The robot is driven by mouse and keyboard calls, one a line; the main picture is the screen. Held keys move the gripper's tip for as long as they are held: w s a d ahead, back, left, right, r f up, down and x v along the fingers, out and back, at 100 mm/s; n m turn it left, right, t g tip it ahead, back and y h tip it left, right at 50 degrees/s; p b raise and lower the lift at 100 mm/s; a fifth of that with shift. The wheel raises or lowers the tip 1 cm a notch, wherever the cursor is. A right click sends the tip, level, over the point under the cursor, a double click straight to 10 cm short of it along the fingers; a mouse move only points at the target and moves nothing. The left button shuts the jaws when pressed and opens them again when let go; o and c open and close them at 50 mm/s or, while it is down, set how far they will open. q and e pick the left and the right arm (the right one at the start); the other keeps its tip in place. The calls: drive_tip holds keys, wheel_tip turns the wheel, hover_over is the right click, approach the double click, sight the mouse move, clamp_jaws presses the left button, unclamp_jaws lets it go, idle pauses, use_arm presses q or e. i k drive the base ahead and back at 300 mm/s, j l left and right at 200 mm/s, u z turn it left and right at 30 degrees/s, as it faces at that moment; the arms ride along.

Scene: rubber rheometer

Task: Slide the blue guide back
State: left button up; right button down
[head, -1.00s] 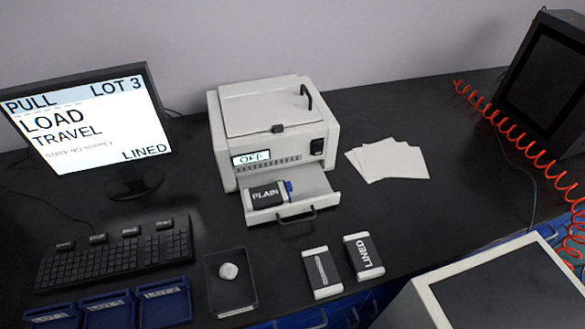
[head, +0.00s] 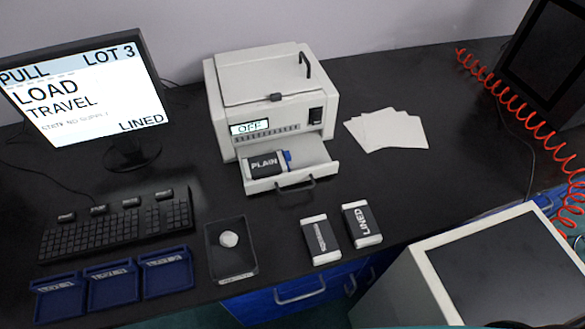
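The blue guide (head: 287,156) is a small blue piece in the pulled-out drawer (head: 320,173) of the white machine (head: 270,103). It sits at the right end of a dark cassette marked PLAIN (head: 264,164), which lies in the drawer's left part. The right part of the drawer is empty. Most of the guide is too small or hidden to make out. The drawer handle (head: 295,190) faces the front. The machine's display reads OFF (head: 249,127). Neither of my grippers is in the head view.
A LINED cassette (head: 362,224) and another cassette (head: 320,240) lie in front of the drawer. A black tray (head: 211,262) holds a whitish lump (head: 229,239). White sheets (head: 385,130), a keyboard (head: 117,228), a monitor (head: 80,100) and blue trays (head: 112,292) are around. A red coiled hose (head: 520,110) hangs right.

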sight(287, 156)
drive_tip(key=k+u, duration=0.15)
drive_tip(key=u, duration=0.3)
drive_tip(key=k+u, duration=0.2)
drive_tip(key=u, duration=0.2)
drive_tip(key=l, duration=0.05)
